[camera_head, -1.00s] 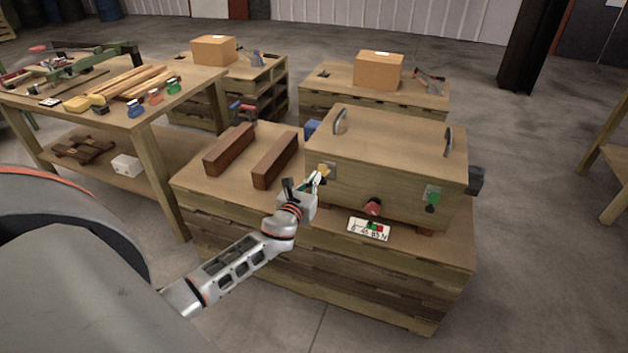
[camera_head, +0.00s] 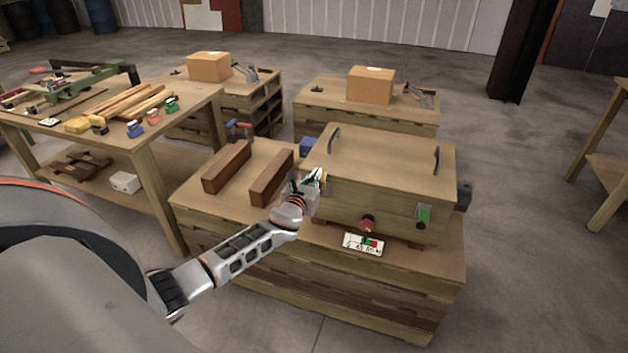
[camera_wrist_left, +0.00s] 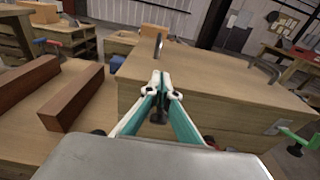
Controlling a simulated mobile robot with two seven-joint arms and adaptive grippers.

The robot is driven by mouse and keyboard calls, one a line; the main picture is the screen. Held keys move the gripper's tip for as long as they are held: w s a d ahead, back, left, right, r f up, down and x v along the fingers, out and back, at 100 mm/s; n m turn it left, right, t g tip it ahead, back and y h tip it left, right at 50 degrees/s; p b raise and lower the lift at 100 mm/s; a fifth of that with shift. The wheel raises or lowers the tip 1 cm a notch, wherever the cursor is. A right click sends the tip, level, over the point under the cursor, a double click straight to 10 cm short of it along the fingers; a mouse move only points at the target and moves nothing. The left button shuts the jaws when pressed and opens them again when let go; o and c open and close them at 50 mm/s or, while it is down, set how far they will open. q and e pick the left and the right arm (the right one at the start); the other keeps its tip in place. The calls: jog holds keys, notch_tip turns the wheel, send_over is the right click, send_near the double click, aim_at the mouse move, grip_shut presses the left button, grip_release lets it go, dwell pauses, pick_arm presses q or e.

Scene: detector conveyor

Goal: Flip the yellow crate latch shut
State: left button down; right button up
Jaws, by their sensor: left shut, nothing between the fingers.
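The wooden crate (camera_head: 385,165) stands closed on a stacked-plank workbench, and it also shows in the left wrist view (camera_wrist_left: 215,95). My left gripper (camera_head: 318,175) is at the crate's front left corner, fingers shut and empty. In the left wrist view its fingertips (camera_wrist_left: 161,80) meet near the crate's left corner, below a lid handle. The yellow latch (camera_head: 325,182) is mostly hidden behind the gripper; whether the fingers touch it I cannot tell. A green latch (camera_head: 424,213) is on the crate's front right, and a red knob-like part (camera_head: 367,223) is at its front middle. My right gripper is not in view.
Two brown blocks (camera_head: 271,178) lie left of the crate. A white label plate (camera_head: 363,244) lies in front of it. A tool table (camera_head: 190,108) stands at left, and cardboard boxes (camera_head: 370,85) sit on benches behind. Bare bench lies along the front edge.

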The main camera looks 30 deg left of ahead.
pick_arm(q)
jog(key=shift+w, duration=0.15)
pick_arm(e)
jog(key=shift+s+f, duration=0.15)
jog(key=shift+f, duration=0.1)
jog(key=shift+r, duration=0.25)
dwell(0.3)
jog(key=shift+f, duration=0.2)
